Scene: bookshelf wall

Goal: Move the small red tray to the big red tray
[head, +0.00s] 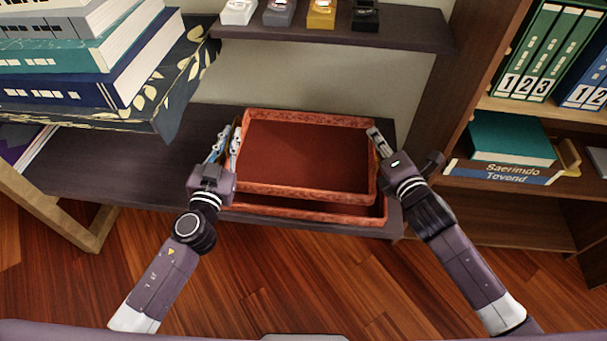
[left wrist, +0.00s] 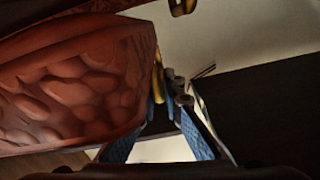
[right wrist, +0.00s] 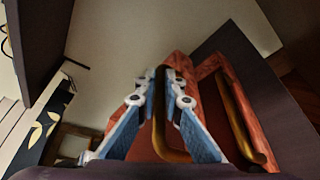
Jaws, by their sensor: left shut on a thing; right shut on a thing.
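The small red tray (head: 300,155) is held level between my two grippers, over the big red tray (head: 300,213) on the dark shelf. The big tray shows mostly along its front rim and right corner; the small tray hides the rest. My left gripper (head: 231,135) is shut at the small tray's left side, whose pebbled wall fills the left of the left wrist view (left wrist: 75,85). My right gripper (head: 376,135) is shut on the small tray's brass handle (right wrist: 160,115). The big tray's handle (right wrist: 240,120) shows beside it. I cannot tell whether the trays touch.
A stack of large books (head: 90,65) stands at the left on a leaf-patterned box (head: 175,85). A small shelf with several little items (head: 335,25) hangs above the trays. A bookcase (head: 455,90) with binders stands close at the right.

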